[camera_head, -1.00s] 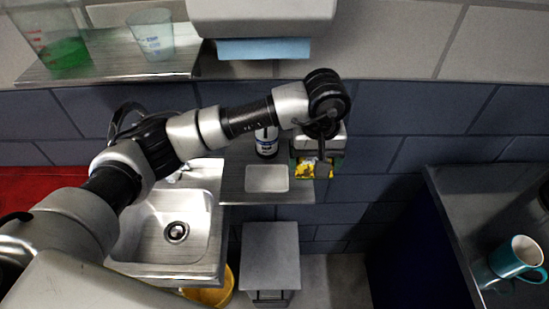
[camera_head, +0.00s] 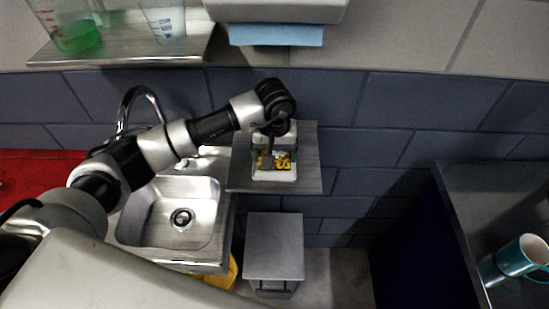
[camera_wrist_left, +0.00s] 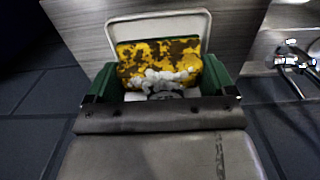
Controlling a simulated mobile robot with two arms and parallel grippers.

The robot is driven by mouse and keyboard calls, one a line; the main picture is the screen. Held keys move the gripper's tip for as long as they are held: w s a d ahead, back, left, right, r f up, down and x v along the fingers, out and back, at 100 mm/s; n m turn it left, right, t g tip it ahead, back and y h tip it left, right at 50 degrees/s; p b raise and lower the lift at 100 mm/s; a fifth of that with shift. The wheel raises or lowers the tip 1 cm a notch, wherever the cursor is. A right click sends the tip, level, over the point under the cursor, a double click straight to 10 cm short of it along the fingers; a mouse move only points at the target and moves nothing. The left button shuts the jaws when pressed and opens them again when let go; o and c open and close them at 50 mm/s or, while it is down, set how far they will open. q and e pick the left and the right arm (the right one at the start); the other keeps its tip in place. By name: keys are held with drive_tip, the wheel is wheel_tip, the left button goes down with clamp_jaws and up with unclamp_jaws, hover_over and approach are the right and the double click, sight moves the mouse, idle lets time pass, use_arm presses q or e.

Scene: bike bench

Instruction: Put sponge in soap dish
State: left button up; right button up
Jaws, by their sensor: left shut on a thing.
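The yellow sponge (camera_head: 283,160) with brown patches is between the green fingers of my left gripper (camera_head: 270,159). In the left wrist view the sponge (camera_wrist_left: 155,55) has white foam on its near side, and the gripper (camera_wrist_left: 160,80) is shut on it. The white soap dish (camera_head: 275,176) is on the metal shelf, beneath and around the sponge as seen from above. Its rim (camera_wrist_left: 130,25) shows beyond the sponge in the left wrist view. I cannot tell whether the sponge touches the dish. My right gripper is not in view.
The metal shelf (camera_head: 308,165) has bare room on the right of the dish. A sink (camera_head: 190,210) with a tap (camera_head: 135,95) lies on the left. A grey bin (camera_head: 273,245) stands below. A teal mug (camera_head: 520,257) is on the right counter.

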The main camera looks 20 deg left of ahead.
sight(274, 153)
use_arm(q)
drive_tip(key=shift+f, duration=1.05)
drive_tip(key=shift+w, duration=0.1)
drive_tip(key=shift+f+b, duration=0.15)
drive_tip(key=shift+b, duration=0.25)
drive_tip(key=o, duration=0.7)
drive_tip(key=shift+r, duration=0.2)
wheel_tip(274, 153, up, 8)
drive_tip(key=p, duration=0.3)
drive_tip(key=shift+f, duration=0.25)
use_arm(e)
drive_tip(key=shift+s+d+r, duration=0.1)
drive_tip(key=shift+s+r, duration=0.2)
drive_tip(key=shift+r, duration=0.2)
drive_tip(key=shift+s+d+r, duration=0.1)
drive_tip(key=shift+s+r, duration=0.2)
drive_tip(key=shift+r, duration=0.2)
